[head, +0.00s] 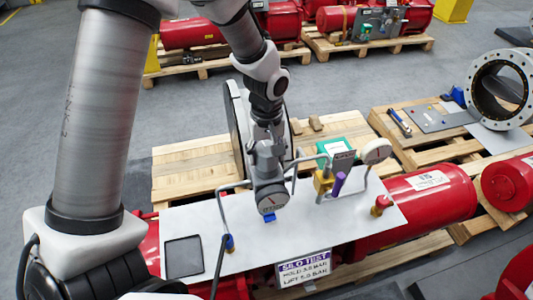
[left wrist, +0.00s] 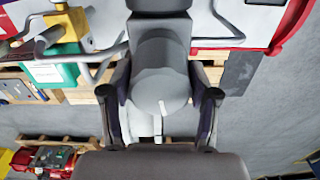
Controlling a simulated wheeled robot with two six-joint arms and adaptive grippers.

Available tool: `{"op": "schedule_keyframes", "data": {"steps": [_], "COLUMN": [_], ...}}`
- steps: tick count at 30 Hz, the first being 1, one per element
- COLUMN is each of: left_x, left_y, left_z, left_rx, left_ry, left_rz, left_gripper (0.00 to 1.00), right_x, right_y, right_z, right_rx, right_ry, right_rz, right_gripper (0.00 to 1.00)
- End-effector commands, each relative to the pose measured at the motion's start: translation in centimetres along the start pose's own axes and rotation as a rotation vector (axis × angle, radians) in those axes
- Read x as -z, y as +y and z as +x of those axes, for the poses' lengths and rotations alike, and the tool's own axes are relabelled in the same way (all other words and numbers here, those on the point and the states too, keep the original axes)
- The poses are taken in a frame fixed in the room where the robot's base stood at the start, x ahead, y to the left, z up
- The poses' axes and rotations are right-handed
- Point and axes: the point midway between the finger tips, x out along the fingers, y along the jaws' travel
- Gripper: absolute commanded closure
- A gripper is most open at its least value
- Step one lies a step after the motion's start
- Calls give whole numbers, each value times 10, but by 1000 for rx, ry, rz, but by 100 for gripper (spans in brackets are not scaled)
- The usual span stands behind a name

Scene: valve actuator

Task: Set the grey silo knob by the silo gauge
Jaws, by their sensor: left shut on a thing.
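The grey silo knob (left wrist: 160,88), round with a white mark on it, sits between the two fingers of my left gripper (left wrist: 160,100) in the left wrist view. In the head view my left gripper (head: 268,145) points down from above and is shut on the knob, which it largely hides. Just below stands a grey housing with a round gauge (head: 272,202); its face has a dark needle, but I cannot read the value. A white sign (head: 304,268) with dark lettering hangs on the front edge of the panel. My right gripper is not in view.
The light grey panel (head: 195,222) lies over a red cylinder (head: 430,195). Bent pipes, a yellow valve body (head: 323,181) with a purple handle (head: 338,184), and a second gauge (head: 376,151) stand right of the gripper.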

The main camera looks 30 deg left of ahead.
Motion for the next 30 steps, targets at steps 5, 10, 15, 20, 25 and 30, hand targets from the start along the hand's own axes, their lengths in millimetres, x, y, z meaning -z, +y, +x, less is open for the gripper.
{"op": "schedule_keyframes", "data": {"steps": [5,10,15,20,25,30], "left_x": [-1,-1,-1,-1,0,0], "left_y": [-1,-1,-1,-1,0,0], "left_z": [2,2,1,1,1,-1], "left_rx": [4,3,3,3,1,0], "left_ry": [-4,-4,-4,-3,-2,0], "left_rz": [-37,-46,-45,-44,-44,-44], "left_gripper": [74,74,74,15,14,14], "right_x": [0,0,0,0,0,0], "right_y": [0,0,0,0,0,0], "right_z": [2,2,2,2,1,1], "right_rx": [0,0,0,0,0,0], "right_ry": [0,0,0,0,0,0], "right_rz": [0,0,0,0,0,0], "right_gripper": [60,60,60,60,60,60]}}
